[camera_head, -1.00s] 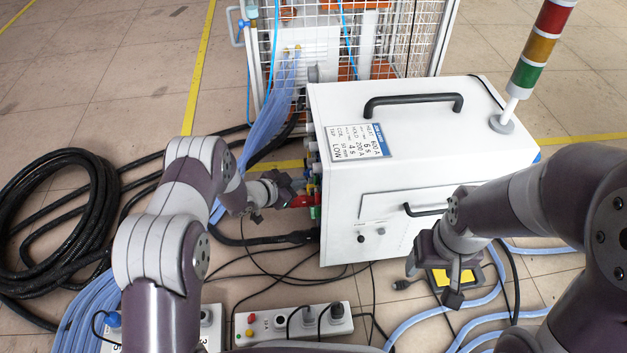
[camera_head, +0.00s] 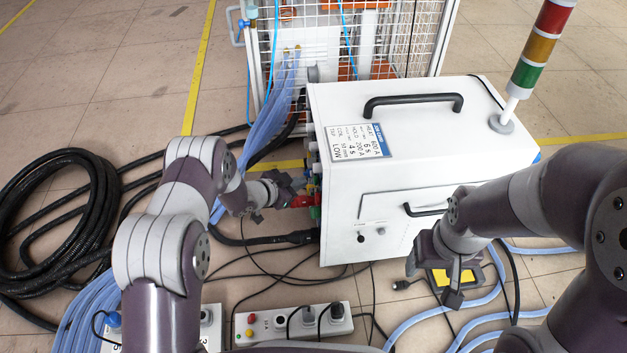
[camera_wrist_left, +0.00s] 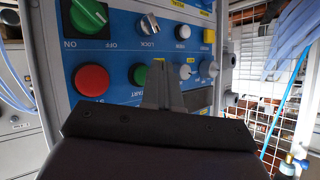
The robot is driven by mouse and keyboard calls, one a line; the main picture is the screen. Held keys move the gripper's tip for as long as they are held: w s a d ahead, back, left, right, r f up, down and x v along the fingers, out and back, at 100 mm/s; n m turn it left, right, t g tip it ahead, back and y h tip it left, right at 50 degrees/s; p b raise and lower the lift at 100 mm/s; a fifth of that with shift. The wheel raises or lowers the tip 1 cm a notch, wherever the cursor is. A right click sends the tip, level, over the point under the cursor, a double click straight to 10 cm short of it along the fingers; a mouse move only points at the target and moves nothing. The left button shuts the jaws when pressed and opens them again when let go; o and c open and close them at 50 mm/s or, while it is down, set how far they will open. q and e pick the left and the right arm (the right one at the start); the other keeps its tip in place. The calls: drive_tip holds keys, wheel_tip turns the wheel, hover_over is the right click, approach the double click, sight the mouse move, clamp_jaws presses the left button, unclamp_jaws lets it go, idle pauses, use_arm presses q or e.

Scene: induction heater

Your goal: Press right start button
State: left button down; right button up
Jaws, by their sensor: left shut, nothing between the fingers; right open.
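The white heater box (camera_head: 450,130) carries a blue control panel (camera_wrist_left: 115,55) on its left side, seen upside down in the left wrist view. A green button (camera_wrist_left: 138,74) with a START label (camera_wrist_left: 148,92) shows there, partly behind my left gripper (camera_wrist_left: 160,68). A large red button (camera_wrist_left: 92,80) is beside it. My left gripper is shut and empty, its tips in front of the panel near the green button; contact cannot be told. In the head view, my left gripper (camera_head: 290,185) is at the panel side. My right gripper (camera_head: 453,286) is open and empty before the box.
A green rotary switch (camera_wrist_left: 87,15) marked ON and several small knobs sit on the same panel. A wire cage (camera_head: 400,40) stands behind the box. Black hoses (camera_head: 60,220), cables and a power strip (camera_head: 292,324) lie on the floor. A signal tower (camera_head: 535,50) rises from the box.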

use_arm(q)
drive_tip(key=shift+d, duration=0.15)
drive_tip(key=shift+w+d, duration=0.1)
drive_tip(key=shift+d, duration=0.15)
drive_tip(key=shift+d, duration=0.4)
idle(0.5)
drive_tip(key=shift+a, duration=0.1)
drive_tip(key=shift+a+p, duration=0.35)
drive_tip(key=shift+a, duration=0.35)
drive_tip(key=a, duration=0.2)
drive_tip(key=s+a+p, duration=0.1)
drive_tip(key=a, duration=0.2)
drive_tip(key=shift+s, duration=0.1)
